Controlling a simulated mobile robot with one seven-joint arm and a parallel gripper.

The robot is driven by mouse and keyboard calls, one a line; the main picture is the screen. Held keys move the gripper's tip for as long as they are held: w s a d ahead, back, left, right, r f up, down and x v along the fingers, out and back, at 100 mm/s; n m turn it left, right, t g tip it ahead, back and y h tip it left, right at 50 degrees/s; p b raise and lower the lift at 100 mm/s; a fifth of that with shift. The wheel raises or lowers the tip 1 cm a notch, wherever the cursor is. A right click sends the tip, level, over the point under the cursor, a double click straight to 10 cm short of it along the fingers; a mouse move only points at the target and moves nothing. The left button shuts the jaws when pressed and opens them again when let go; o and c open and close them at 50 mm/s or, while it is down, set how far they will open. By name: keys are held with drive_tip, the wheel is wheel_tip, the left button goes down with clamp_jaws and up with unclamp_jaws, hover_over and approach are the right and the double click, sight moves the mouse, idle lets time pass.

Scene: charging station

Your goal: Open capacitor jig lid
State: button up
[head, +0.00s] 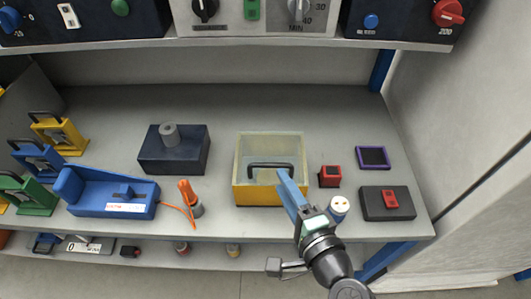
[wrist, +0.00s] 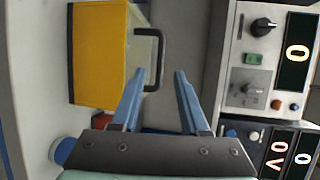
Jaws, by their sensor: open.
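The capacitor jig is a yellow box (head: 270,193) with a clear, pale lid (head: 270,145) and a black handle (head: 270,166). It stands at the middle right of the bench, and its lid looks shut. My gripper (head: 287,178) reaches over its front right side, with one blue finger hiding part of the front. In the wrist view, which is turned sideways, the fingers (wrist: 159,75) are spread apart and empty. The handle bar (wrist: 160,55) shows between the fingertips there, near the left one. I cannot tell whether they touch.
A small red block (head: 330,177), a purple-framed pad (head: 373,157) and a black box with a red switch (head: 387,203) lie right of the jig. A white-topped cylinder (head: 339,206) stands beside my gripper. A dark block (head: 173,155) stands left. A shelf of instruments hangs above.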

sight(266, 156)
drive_tip(key=x, duration=1)
drive_tip(key=shift+a+p, duration=0.1)
drive_tip(key=shift+p, duration=0.2)
clamp_jaws()
idle(0.9)
